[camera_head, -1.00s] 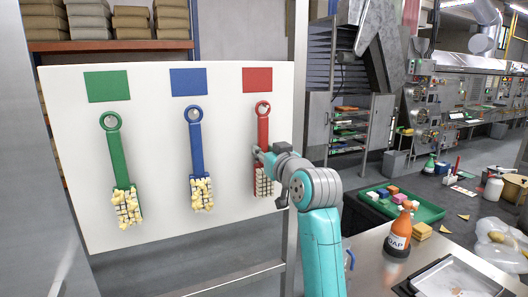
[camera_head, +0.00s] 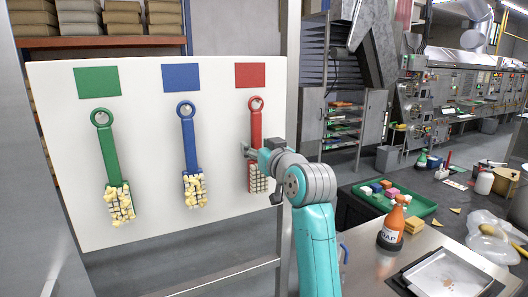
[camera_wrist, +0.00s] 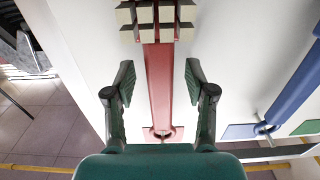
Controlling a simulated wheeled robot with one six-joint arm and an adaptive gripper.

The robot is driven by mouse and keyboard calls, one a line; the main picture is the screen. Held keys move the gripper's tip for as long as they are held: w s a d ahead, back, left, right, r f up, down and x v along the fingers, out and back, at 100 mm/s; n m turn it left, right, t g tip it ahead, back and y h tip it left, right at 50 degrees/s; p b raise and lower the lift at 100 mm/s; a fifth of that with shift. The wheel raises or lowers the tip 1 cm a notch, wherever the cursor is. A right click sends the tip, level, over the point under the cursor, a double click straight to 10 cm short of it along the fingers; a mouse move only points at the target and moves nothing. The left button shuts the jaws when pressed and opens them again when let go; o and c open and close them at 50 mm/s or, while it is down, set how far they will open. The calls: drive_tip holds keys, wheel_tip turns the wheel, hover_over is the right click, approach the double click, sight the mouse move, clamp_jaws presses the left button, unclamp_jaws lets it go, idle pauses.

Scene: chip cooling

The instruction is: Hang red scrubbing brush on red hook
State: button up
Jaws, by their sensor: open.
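The red scrubbing brush (camera_head: 256,125) hangs upright on the white board, its ring at the top around the hook under the red square (camera_head: 250,75). The hook (camera_wrist: 163,134) shows inside the ring in the wrist view, where the brush appears upside down. The pale bristle block (camera_head: 258,180) hangs at the bottom. My gripper (camera_head: 249,151) is at the handle, partly hiding it in the head view. In the wrist view my open gripper (camera_wrist: 153,78) has one finger on each side of the red handle (camera_wrist: 159,85), with visible gaps between.
The blue brush (camera_head: 192,145) and green brush (camera_head: 108,145) hang to the left on the white board (camera_head: 150,110), with yellowish bits on their bristles. A metal table at right holds an orange soap bottle (camera_head: 391,228), a green tray (camera_head: 420,206) and a metal tray (camera_head: 450,275).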

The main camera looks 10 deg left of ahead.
drive_tip(key=v, duration=1.1)
drive_tip(key=s+d+f+m+h, duration=0.2)
drive_tip(key=d+f, duration=0.2)
drive_tip(key=f, duration=0.6)
drive_tip(key=s+d+f+m+h, duration=0.1)
drive_tip(key=s+d+f, duration=0.15)
drive_tip(key=f, duration=0.85)
drive_tip(key=s+d+f+m+h, duration=0.2)
drive_tip(key=s+d+f, duration=0.4)
drive_tip(key=s+f, duration=0.4)
drive_tip(key=s+d+f+m+h, duration=0.1)
drive_tip(key=s+d+f+h, duration=0.1)
drive_tip(key=s+d+f, duration=0.65)
drive_tip(key=s+d+f+h, duration=0.1)
drive_tip(key=s, duration=1.4)
drive_tip(key=s+d+f+h, duration=0.1)
drive_tip(key=s+d+h, duration=0.1)
drive_tip(key=s, duration=1.3)
drive_tip(key=shift+s+m, duration=0.2)
drive_tip(key=shift+m, duration=0.2)
